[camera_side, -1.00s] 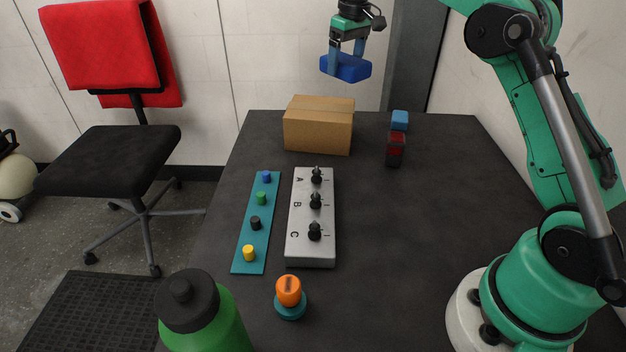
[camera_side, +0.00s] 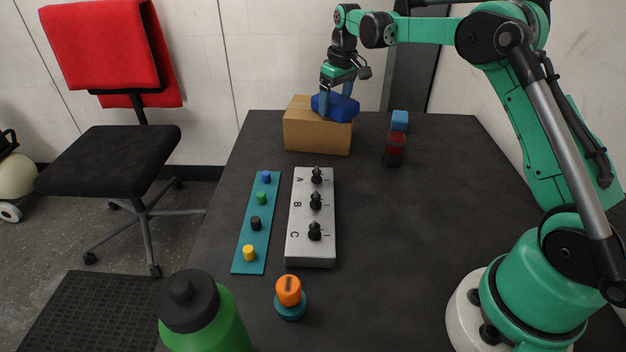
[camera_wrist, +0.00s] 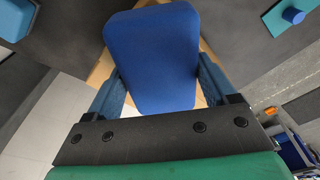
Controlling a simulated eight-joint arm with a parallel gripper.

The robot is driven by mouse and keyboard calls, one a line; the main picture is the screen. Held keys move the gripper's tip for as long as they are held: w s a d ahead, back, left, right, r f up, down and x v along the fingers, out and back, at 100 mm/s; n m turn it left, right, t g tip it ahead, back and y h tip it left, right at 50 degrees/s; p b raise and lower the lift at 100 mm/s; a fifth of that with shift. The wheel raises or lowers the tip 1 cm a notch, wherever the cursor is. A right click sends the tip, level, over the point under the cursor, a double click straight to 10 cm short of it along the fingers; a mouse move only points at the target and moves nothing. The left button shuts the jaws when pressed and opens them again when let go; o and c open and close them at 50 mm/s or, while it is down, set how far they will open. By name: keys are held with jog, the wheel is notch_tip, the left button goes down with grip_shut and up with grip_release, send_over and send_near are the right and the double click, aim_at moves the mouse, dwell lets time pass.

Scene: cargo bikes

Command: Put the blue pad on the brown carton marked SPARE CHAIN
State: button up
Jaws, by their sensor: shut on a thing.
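The blue pad (camera_side: 343,107) is between the fingers of my gripper (camera_side: 338,100), which is shut on it. In the side view the pad is at the top right of the brown carton (camera_side: 317,134), over its upper face. I cannot tell whether the pad touches the carton. In the wrist view the pad (camera_wrist: 153,60) fills the middle between my two fingers (camera_wrist: 160,88), and brown carton edges (camera_wrist: 101,71) show around it. No marking on the carton can be read.
A light blue block (camera_side: 399,120) and a dark red block (camera_side: 395,150) stand right of the carton. In front are a grey switch box (camera_side: 312,250), a teal strip with coloured pegs (camera_side: 247,232), an orange-topped knob (camera_side: 289,291) and a green bottle (camera_side: 215,330).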

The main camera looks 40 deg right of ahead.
aim_at(340, 101)
jog(key=o, duration=1.1)
jog(key=shift+f, duration=0.1)
jog(key=s+a+r+t, duration=0.1)
jog(key=s+a+r, duration=0.1)
jog(key=r, duration=0.5)
jog(key=s+a+r, duration=0.2)
jog(key=a+r, duration=0.1)
jog(key=r, duration=0.4)
jog(key=s+a+f+t, duration=0.2)
jog(key=s+a+f, duration=0.2)
jog(key=s, duration=0.3)
jog(key=s+a+f+t, duration=0.2)
jog(key=s+a+f, duration=0.3)
jog(key=s, duration=0.3)
jog(key=shift+a+f+t, duration=0.2)
jog(key=shift+a+t, duration=0.05)
jog(key=shift+t, duration=0.15)
jog(key=shift+s, duration=0.1)
